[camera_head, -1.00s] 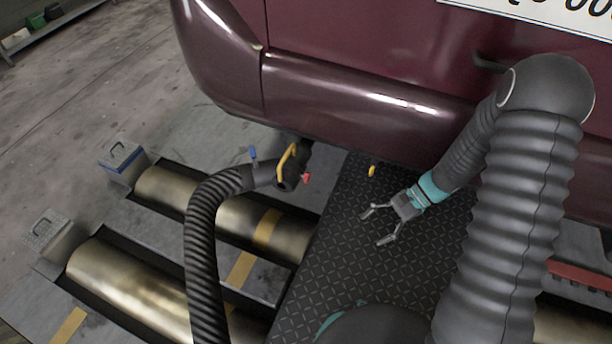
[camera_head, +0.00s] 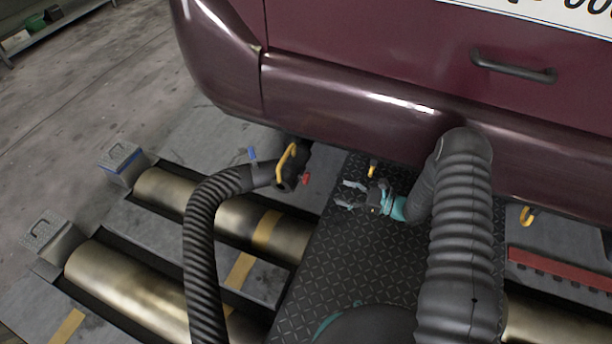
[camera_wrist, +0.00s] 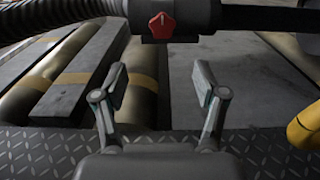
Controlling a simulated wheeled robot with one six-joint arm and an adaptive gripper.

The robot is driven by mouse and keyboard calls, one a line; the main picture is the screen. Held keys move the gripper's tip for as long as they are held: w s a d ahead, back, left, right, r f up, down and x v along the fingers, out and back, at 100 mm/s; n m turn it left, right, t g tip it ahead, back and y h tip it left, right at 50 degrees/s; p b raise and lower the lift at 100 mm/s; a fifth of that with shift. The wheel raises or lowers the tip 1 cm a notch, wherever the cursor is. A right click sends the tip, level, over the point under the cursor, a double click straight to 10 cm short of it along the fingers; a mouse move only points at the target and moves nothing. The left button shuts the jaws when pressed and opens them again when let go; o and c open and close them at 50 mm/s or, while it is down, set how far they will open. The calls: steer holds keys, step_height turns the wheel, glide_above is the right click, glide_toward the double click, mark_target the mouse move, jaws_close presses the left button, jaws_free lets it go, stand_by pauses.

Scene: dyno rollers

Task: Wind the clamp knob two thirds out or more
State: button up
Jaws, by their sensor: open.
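The clamp knob (camera_head: 304,179) is small and red and sits on the right side of the dark nozzle at the end of the ribbed hose (camera_head: 205,240). In the wrist view the red knob (camera_wrist: 161,25) is lobed, with a pale mark, at top centre beyond my fingers. My gripper (camera_head: 344,194) is open and empty, to the right of the knob and apart from it, with its fingers pointing towards it. In the wrist view my gripper (camera_wrist: 160,86) has its fingers wide apart, with a clear gap between them and the knob.
The maroon car's bumper (camera_head: 350,105) overhangs the area. A yellow piece (camera_head: 372,168) is close to my gripper; a yellow curved part (camera_wrist: 305,128) shows at the wrist view's right. Rollers (camera_head: 175,190) lie left.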

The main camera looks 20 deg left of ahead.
mark_target(308, 178)
steer(key=a, duration=0.4)
steer(key=w+a, duration=0.1)
steer(key=a, duration=0.8)
steer(key=shift+w+a+r+p, duration=0.15)
steer(key=shift+a+r+p, duration=0.2)
steer(key=shift+a+p, duration=0.05)
steer(key=shift+c, duration=0.3)
steer(key=c, duration=1.1)
